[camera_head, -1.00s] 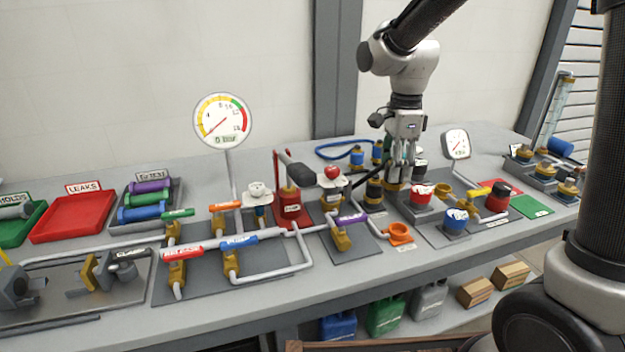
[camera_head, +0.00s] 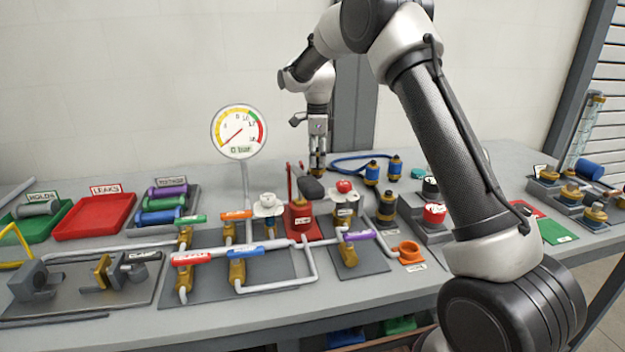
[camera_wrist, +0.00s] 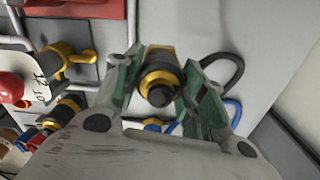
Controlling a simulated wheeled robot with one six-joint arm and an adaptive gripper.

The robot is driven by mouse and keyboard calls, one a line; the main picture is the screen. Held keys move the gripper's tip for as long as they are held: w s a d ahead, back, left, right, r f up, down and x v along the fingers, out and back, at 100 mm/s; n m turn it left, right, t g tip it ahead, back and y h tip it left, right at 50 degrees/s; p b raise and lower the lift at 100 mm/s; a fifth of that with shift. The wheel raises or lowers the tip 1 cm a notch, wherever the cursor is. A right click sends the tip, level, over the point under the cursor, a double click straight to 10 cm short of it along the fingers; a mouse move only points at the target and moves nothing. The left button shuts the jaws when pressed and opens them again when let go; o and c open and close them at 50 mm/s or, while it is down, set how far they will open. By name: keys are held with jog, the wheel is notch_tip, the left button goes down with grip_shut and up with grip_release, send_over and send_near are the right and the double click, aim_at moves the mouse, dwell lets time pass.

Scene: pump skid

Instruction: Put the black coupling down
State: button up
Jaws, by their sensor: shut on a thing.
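My gripper (camera_head: 318,163) is at the back of the bench, behind the red hand pump. In the wrist view, my gripper's green-padded fingers (camera_wrist: 160,88) are shut on a black coupling (camera_wrist: 160,82) with a yellow collar. The coupling is between the fingertips with its round black end facing the camera. In the head view the coupling is mostly hidden by the fingers. I cannot tell whether its underside touches the bench.
A red hand pump (camera_head: 301,218) with a black-ended lever stands just in front of my gripper. A blue hose with blue-and-brass ends (camera_head: 372,173) lies to its right. Another black-and-brass coupling (camera_head: 387,207) stands farther right. Grey bench surface (camera_head: 250,178) is clear to the left.

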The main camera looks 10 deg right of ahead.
aim_at(317, 172)
jog(key=shift+f, duration=2.85)
jog(key=shift+f, duration=0.1)
jog(key=o, duration=1.2)
jog(key=shift+c, duration=0.2)
